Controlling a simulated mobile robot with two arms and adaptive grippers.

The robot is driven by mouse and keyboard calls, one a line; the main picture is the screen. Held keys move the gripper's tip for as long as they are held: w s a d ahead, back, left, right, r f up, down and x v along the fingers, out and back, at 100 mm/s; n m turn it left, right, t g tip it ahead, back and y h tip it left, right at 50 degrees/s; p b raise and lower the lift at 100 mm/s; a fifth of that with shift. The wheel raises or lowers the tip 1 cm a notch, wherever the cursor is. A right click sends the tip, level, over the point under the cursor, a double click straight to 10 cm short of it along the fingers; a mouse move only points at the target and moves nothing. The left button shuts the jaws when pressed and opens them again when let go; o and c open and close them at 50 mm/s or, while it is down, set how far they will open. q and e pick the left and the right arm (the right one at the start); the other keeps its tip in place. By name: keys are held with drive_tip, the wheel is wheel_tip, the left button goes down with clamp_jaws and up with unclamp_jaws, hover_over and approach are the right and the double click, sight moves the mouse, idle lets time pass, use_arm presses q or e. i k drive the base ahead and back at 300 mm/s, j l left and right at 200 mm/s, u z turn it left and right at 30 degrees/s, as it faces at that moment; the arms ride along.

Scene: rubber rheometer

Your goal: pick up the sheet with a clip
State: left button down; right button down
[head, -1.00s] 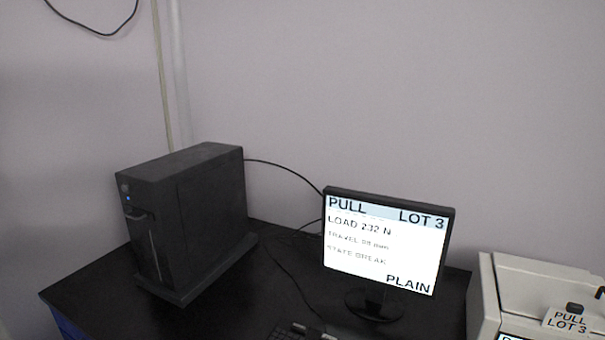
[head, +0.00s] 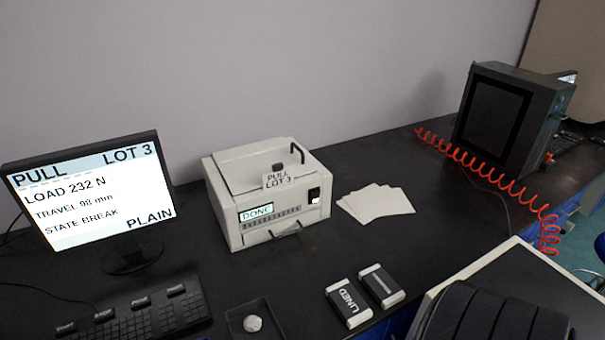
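A small white sheet (head: 278,179) reading PULL LOT 3 stands at the top front of a light grey boxy machine (head: 264,222) in the middle of the head view. A small black piece (head: 279,167), which looks like a clip, sits at the sheet's upper edge. The machine's display (head: 256,212) reads DONE. Several blank white sheets (head: 402,201) lie fanned on the table just right of the machine; no clip shows on them. Neither of my grippers is in view.
A monitor (head: 91,190) and keyboard (head: 152,319) stand left. Two small boxes, one marked LINED (head: 349,302) and one beside it (head: 382,286), lie in front near a dark tray (head: 275,322) holding a pale lump. A red coiled hose (head: 500,180) crosses the right side.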

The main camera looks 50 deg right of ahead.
sight(280, 176)
drive_tip(key=z, duration=1.3)
